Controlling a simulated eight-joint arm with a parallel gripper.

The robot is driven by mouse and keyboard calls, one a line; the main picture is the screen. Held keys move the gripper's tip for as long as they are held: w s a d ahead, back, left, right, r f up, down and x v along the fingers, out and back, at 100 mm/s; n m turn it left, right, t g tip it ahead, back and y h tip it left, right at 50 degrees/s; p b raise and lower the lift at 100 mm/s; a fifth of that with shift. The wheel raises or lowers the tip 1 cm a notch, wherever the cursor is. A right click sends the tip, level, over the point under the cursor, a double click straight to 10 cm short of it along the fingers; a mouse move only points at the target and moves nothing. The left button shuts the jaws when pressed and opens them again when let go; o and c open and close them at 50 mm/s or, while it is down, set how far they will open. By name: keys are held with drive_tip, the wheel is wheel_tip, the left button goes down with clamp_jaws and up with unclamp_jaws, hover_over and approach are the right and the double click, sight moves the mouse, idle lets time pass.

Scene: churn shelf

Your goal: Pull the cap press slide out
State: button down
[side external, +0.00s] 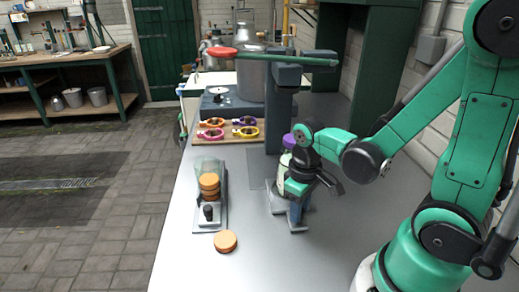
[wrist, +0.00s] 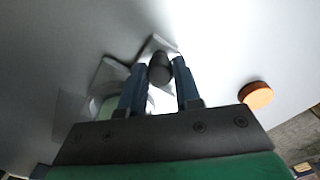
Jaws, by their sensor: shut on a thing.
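The cap press (side external: 283,105) is a dark grey post with a long green lever and a red knob end. My gripper (side external: 297,212) is low over the bench in front of it, its blue fingers pointing down. In the wrist view my gripper (wrist: 160,88) is shut on a black knob (wrist: 159,68), one finger on each side. The knob stands on a pale grey slide plate (wrist: 154,46), which shows just past the fingertips. My wrist and fingers hide most of the slide in the side view.
A loose orange cap (side external: 225,241) lies front left of my gripper. A cap holder (side external: 222,205) with stacked orange caps stands to the left. A purple-capped bottle (side external: 288,141) is close behind my gripper. Coloured rings lie on a wooden board (side external: 194,136). The front bench is mostly clear.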

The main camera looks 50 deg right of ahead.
drive_tip(key=shift+s+a, duration=0.85)
drive_tip(key=shift+a, duration=0.1)
drive_tip(key=c, duration=0.6)
unclamp_jaws()
drive_tip(key=shift+d+r, duration=0.1)
drive_tip(key=shift+r, duration=2.7)
